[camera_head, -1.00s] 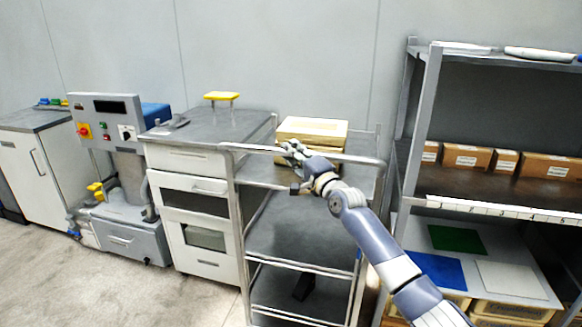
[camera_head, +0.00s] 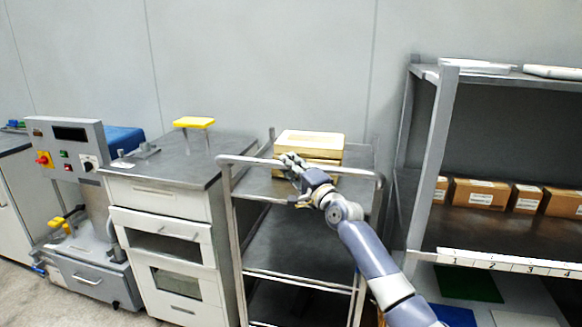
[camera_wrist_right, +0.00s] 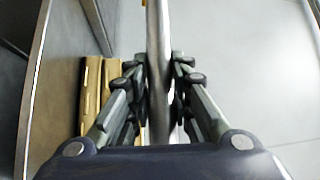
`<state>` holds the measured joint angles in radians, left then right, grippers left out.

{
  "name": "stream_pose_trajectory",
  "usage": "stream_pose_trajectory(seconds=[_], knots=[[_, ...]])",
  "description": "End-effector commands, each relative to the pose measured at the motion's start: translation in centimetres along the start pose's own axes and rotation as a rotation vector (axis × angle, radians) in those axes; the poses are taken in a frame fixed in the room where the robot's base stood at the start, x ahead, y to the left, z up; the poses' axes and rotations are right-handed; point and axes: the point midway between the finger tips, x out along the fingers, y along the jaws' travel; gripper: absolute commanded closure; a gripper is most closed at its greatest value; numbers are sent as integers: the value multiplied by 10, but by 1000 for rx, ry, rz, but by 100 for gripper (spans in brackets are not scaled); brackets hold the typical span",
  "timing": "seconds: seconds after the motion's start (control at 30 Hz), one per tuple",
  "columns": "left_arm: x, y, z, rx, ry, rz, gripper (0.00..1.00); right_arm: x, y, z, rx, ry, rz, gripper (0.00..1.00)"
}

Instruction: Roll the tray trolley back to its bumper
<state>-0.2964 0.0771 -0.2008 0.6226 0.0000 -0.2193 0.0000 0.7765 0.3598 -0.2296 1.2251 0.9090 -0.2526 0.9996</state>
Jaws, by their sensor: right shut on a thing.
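The tray trolley (camera_head: 309,244) is a grey metal frame with dark shelves, standing between a drawer cabinet and a tall rack. Its push handle (camera_head: 346,182) runs across the near side at the top. My right gripper (camera_head: 290,165) is shut on the handle bar, left of the bar's middle. In the right wrist view the bar (camera_wrist_right: 158,75) passes between the fingers (camera_wrist_right: 158,85). Yellowish trays (camera_head: 309,141) lie stacked on the trolley's top shelf. No bumper can be made out. My left gripper is not in view.
A white drawer cabinet (camera_head: 164,232) with a yellow-topped piece (camera_head: 194,122) stands close at the trolley's left. The rack (camera_head: 429,165) with cardboard boxes (camera_head: 477,193) stands close at its right. A wall (camera_head: 270,60) is behind. A grey machine (camera_head: 75,205) is further left.

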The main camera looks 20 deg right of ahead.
Motion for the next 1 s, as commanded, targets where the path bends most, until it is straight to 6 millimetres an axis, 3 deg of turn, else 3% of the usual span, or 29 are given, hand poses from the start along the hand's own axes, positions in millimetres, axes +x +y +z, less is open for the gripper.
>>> stream_pose_trajectory(seconds=[0.5,0.53,0.6,1.0], knots=[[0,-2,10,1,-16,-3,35,0,0,-2,-2,3,0,100],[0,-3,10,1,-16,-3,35,0,0,-2,-2,3,0,76],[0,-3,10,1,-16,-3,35,0,0,-2,-2,3,0,60],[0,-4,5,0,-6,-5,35,-2,2,1,0,-2,3,60]])
